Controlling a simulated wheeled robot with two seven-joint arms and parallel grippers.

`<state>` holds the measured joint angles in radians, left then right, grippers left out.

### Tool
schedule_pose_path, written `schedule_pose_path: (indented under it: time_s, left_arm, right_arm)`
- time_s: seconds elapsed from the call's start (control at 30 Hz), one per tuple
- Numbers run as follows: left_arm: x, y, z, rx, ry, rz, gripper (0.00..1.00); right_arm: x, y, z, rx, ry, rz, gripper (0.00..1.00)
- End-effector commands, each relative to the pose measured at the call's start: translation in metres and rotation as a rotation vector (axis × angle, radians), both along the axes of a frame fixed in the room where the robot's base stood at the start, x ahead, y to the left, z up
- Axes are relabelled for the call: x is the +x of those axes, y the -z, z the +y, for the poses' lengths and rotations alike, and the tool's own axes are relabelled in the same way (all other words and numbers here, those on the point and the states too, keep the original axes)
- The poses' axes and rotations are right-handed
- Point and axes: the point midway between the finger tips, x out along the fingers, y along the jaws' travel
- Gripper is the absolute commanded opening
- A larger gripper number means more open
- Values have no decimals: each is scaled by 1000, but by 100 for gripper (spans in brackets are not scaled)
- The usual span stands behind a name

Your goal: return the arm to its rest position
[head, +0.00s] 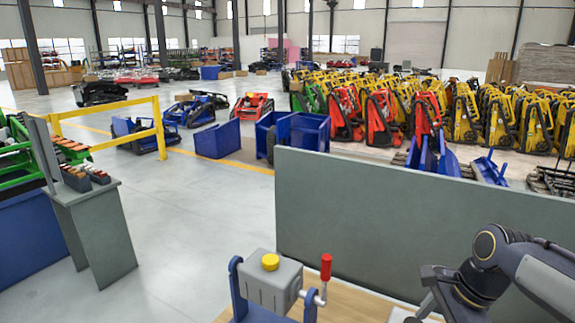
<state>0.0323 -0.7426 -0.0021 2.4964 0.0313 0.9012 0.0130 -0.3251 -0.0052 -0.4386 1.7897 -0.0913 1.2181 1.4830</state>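My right arm comes in from the lower right, with its dark wrist bent down. My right gripper (424,308) is low at the bottom edge, above the right part of the wooden bench top (350,306). Its fingers are small and partly cut off, so I cannot tell whether they are open or shut. It is apart from the grey box (272,286) with the yellow button (270,262) and the red-handled lever (326,267), which stands in a blue bracket to its left. My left arm and gripper are not in view.
A grey-green panel (400,215) stands along the bench's far side, close behind my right arm. A grey stand (95,225) with small orange-topped parts is at left, near a yellow rail (158,122). Open floor lies between. Blue bins (218,139) and rows of machines stand farther back.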

Motion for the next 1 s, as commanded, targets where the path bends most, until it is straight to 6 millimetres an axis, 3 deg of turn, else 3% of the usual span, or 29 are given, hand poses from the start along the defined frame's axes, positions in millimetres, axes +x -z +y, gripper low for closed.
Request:
schedule_pose_path:
  time_s: [0.03,0.2,0.4,0.6,1.0]
  left_arm:
    - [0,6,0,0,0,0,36]
    - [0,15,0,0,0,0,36]
    - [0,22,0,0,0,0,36]
    - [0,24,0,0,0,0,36]
    - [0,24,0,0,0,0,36]
  right_arm:
    - [-22,4,5,24,-131,-81,69]
    - [-84,17,32,-34,-629,-388,69]
    - [-135,43,60,-239,-1078,-633,69]
    - [-152,59,70,-366,-1277,-706,69]
    - [-153,60,71,-371,-1288,-708,69]
